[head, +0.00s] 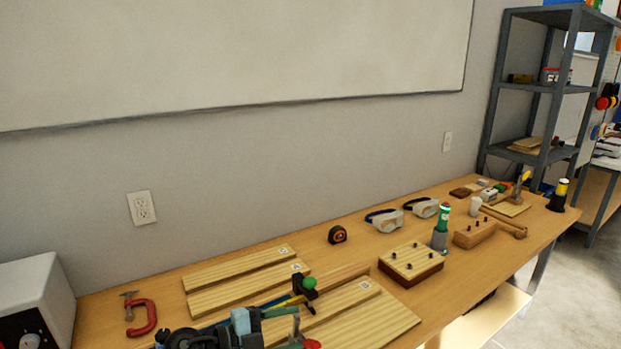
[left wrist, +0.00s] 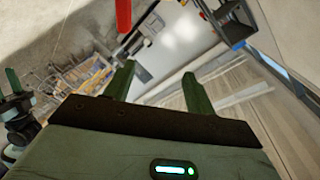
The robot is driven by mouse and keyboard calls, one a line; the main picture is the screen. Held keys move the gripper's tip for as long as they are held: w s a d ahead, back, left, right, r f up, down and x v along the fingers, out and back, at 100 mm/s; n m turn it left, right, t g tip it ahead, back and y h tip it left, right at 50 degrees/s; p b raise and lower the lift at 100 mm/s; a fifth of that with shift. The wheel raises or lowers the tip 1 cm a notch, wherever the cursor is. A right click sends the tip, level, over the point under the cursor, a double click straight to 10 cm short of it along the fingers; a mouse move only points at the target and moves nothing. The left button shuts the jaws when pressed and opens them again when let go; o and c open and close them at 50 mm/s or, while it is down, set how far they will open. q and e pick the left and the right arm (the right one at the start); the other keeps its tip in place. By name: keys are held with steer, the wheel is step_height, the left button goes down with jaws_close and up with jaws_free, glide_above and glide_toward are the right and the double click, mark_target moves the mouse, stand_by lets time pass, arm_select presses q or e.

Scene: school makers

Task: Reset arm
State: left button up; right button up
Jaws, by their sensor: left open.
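My left gripper (head: 290,318) is low in the head view, over the front of the workbench (head: 90,312). Its two green fingers stand apart in the left wrist view (left wrist: 160,88), with nothing between them. A dark jointed part with a green tip (left wrist: 14,105) shows at the left edge of the left wrist view. The right gripper is not clear in the head view.
Wooden boards (head: 240,268) lie by my left gripper, with a red clamp (head: 141,317) to their left. A tape measure (head: 337,234), goggles (head: 385,219), a peg block (head: 411,262) and a green bottle (head: 441,226) stand farther right. A grey shelf (head: 494,110) stands behind.

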arm_select(q)
steer(key=s+a+r+n+t+y, duration=0.2)
steer(key=a+n+t+y, duration=0.3)
steer(key=n+t, duration=0.6)
steer(key=s+a+f+n+g+y, duration=0.4)
steer(key=s+a+f+n+y, duration=0.4)
steer(key=a+f+n+y, duration=0.15)
steer(key=s+a+f+n+g, duration=0.1)
steer(key=s+f+g, duration=0.25)
steer(key=s, duration=0.55)
steer(key=s+a+f+g, duration=0.2)
steer(key=s+g, duration=0.2)
steer(key=s, duration=0.5)
steer(key=s+a+f+n+g, duration=0.1)
steer(key=s+f+g, duration=0.25)
steer(key=s, duration=0.55)
steer(key=w+d+f+t+h, duration=0.1)
steer(key=w+d+f+t, duration=0.1)
steer(key=w+f+t, duration=0.4)
step_height(320, 180, down, 3)
steer(key=shift+w+d+f+t+h, duration=0.15)
steer(key=shift+w+d+t+h, duration=0.15)
steer(key=shift+w+t+h, duration=0.1)
